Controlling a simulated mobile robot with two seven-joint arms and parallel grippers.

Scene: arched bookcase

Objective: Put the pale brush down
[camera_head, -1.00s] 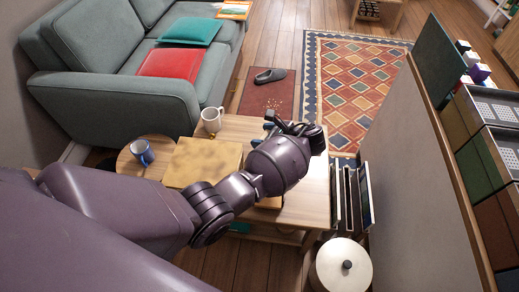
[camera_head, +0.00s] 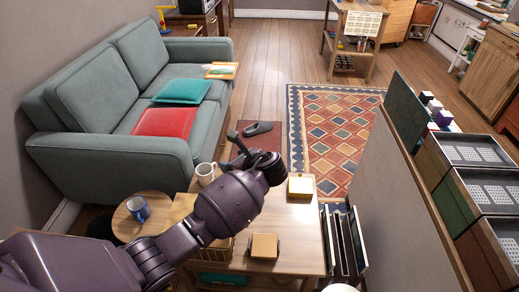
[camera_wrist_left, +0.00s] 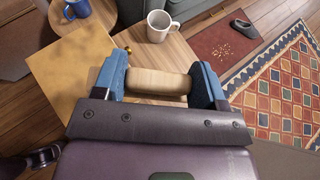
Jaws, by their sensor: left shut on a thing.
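My left gripper (camera_head: 240,144) is above the far part of the low wooden table (camera_head: 293,228). In the left wrist view its two blue fingers (camera_wrist_left: 159,82) are shut on a pale wooden piece, which I take to be the pale brush (camera_wrist_left: 158,83). It lies crosswise between the fingers, and only this part of it shows; any bristles are hidden. In the head view the arm and hand hide the brush. The brush looks held above the table, but its exact height is unclear. My right gripper is not in view.
A white mug (camera_head: 206,173) stands at the table's far left, near a yellowish board (camera_head: 182,207). A tan block (camera_head: 264,246) and a pale-topped box (camera_head: 300,187) stand on the table, with bare wood between them. A blue mug (camera_head: 138,208) is on a round side table.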

